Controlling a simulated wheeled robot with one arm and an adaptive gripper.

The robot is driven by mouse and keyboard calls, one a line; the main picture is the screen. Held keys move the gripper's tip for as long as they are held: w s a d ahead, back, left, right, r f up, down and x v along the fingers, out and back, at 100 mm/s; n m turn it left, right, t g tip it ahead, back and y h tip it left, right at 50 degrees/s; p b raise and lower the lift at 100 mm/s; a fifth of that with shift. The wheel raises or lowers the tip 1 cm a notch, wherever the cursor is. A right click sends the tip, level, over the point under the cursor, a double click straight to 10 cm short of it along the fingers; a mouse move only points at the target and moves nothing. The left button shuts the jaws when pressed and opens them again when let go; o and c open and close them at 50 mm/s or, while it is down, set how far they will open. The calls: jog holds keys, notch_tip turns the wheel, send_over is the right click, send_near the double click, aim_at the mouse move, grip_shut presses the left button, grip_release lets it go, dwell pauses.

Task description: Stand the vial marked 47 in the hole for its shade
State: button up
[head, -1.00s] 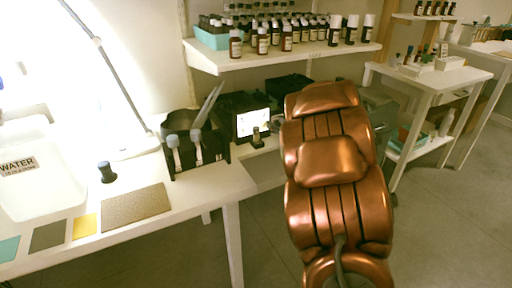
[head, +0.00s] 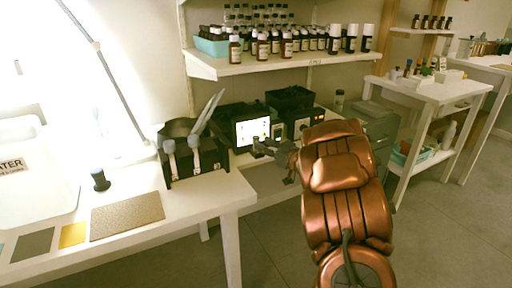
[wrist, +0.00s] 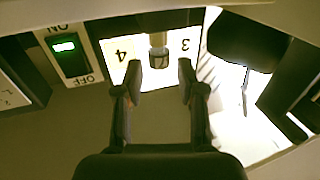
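My gripper (wrist: 159,76) is open in the wrist view, its two dark fingers apart. Between and just beyond the fingertips is a small upright item with a dark end and a tan upper part (wrist: 158,52), which may be the vial; no mark 47 can be read on it. Behind it is a bright panel (wrist: 122,56) with an upside-down 4 and 3. In the head view my gripper (head: 275,149) is at the lit screen (head: 253,131) on the low table. No shade holes can be made out.
A black caddy (head: 194,166) stands left of the screen on the white table (head: 200,203). A shelf of bottles (head: 262,66) hangs above. A switch box (wrist: 70,50) is close to the left finger.

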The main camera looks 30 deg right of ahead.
jog(key=w, duration=0.3)
jog(key=shift+w+a+b, duration=0.3)
grip_shut()
